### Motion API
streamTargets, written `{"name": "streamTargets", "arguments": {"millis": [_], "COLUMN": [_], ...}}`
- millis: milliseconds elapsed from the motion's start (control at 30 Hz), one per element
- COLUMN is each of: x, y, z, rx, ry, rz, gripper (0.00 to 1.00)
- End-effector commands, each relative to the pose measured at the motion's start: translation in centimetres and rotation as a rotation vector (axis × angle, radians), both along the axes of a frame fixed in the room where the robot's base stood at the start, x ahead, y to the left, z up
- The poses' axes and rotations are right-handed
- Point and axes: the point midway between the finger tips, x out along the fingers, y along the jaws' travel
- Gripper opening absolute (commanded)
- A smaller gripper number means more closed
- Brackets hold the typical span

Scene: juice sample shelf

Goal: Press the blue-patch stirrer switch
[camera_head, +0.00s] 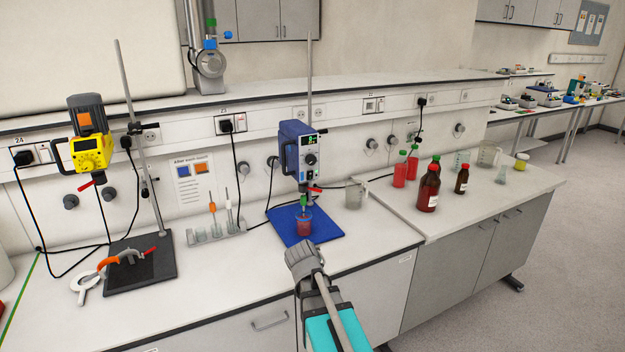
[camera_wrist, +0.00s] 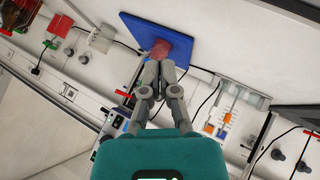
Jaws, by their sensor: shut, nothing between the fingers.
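The blue stirrer (camera_head: 292,147) hangs on an upright rod at the back of the bench, with a lit display and a dark knob on its front. It also shows in the wrist view (camera_wrist: 118,124), partly hidden behind my gripper. I cannot make out its switch clearly. Below it, a beaker of red liquid (camera_head: 304,224) stands on a blue base plate (camera_head: 330,226). My gripper (camera_head: 301,249) is in front of the plate, apart from the stirrer. In the wrist view its fingers (camera_wrist: 161,64) are together and empty, with the beaker beyond their tips.
A yellow stirrer (camera_head: 91,153) with an orange patch stands left over a dark plate. A vial rack (camera_head: 216,236) and a wall sheet (camera_head: 194,180) with blue and orange squares are between the stirrers. Brown bottles (camera_head: 429,188), red bottles and glassware stand right. The front bench is mostly clear.

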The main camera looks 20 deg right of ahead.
Motion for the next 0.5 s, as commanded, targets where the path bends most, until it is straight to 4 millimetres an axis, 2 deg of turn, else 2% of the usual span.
{"name": "streamTargets", "arguments": {"millis": [33, 200, 500], "x": [0.9, 3.4, 6.9], "y": [-1.1, -4.1, -8.1], "z": [0.5, 2.8, 6.9], "rx": [-0.038, -0.176, -0.423], "ry": [-0.033, -0.145, -0.311], "rz": [0.010, 0.066, 0.197], "gripper": [0.00, 0.00, 0.00]}}
